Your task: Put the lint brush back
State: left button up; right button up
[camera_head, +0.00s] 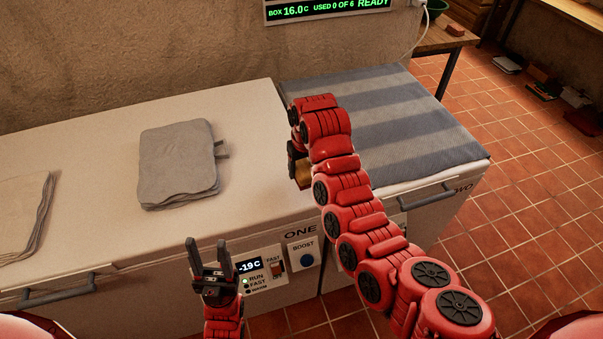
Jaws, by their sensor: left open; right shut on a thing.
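My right gripper (296,158) is over the right part of the first white chest lid, close to the striped cover. My own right arm hides most of it. It is shut on a tan, wooden-looking piece (303,175), which I take to be the lint brush; only a small part shows below the gripper, close to the lid. I cannot tell whether it touches the lid. My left gripper (222,252) is open and empty, fingers up, in front of the chest's front face beside the control panel.
A folded grey cloth (178,165) lies on the white lid (90,130), with another cloth stack (22,215) at the left edge. A striped blue-grey cover (410,115) lies on the second chest. The control panel (262,270) is on the front. The lid between cloth and gripper is clear.

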jog(key=shift+w+a, duration=0.1)
jog(key=shift+w, duration=0.45)
notch_tip(320, 180, down, 3)
jog(key=shift+r+p, duration=0.2)
jog(key=shift+p, duration=1.05)
jog(key=shift+f, duration=0.35)
jog(key=shift+f, duration=0.1)
jog(key=shift+f+b, duration=0.15)
jog(key=shift+b, duration=0.15)
jog(key=o, duration=1.3)
